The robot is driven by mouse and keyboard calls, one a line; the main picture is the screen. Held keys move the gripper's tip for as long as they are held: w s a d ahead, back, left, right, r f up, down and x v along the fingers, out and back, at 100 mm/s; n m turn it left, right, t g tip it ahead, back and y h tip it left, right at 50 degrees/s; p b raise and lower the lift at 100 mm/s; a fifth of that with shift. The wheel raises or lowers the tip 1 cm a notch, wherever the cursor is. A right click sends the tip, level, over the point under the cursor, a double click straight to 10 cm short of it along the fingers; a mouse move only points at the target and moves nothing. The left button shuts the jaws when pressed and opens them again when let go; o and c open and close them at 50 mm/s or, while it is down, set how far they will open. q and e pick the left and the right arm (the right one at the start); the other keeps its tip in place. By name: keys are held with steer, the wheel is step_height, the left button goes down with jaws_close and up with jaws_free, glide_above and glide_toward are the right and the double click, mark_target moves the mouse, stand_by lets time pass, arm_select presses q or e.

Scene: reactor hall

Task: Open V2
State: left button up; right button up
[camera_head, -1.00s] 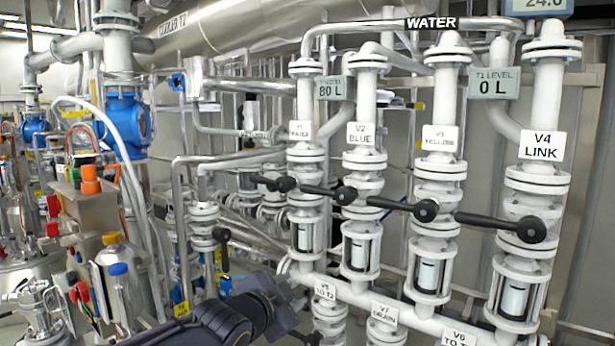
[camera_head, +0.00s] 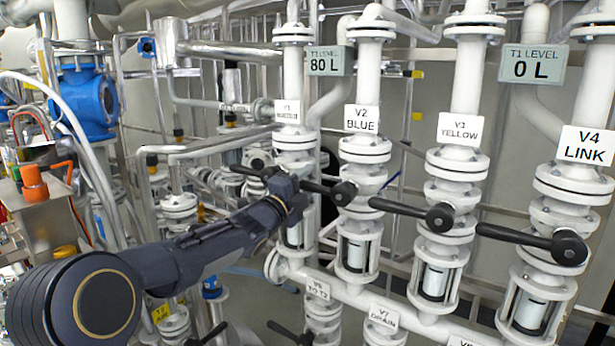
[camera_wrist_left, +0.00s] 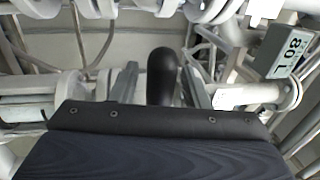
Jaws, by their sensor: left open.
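The V2 valve, labelled V2 BLUE (camera_head: 361,119), stands on a white vertical pipe. Its black lever (camera_head: 344,193) has a rounded hub at the valve and reaches left towards my left gripper. My left gripper (camera_head: 296,188) is beside the left end of that lever, in front of the V1 valve, and partly hides V1. In the left wrist view a dark rounded handle (camera_wrist_left: 162,76) stands between the two open fingers; I cannot tell whether it is V1's or V2's, or whether a finger touches it. My right gripper is not in view.
The V3 lever (camera_head: 439,216) and V4 lever (camera_head: 569,247) are on the right. An 80 L display (camera_head: 329,62) hangs behind V2 and a 0 L display (camera_head: 534,64) hangs between V3 and V4. Pipes and a blue fitting (camera_head: 90,98) crowd the left.

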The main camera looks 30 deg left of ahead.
arm_select(q)
steer(key=shift+w, duration=0.25)
jaws_close()
steer(key=shift+d, duration=0.1)
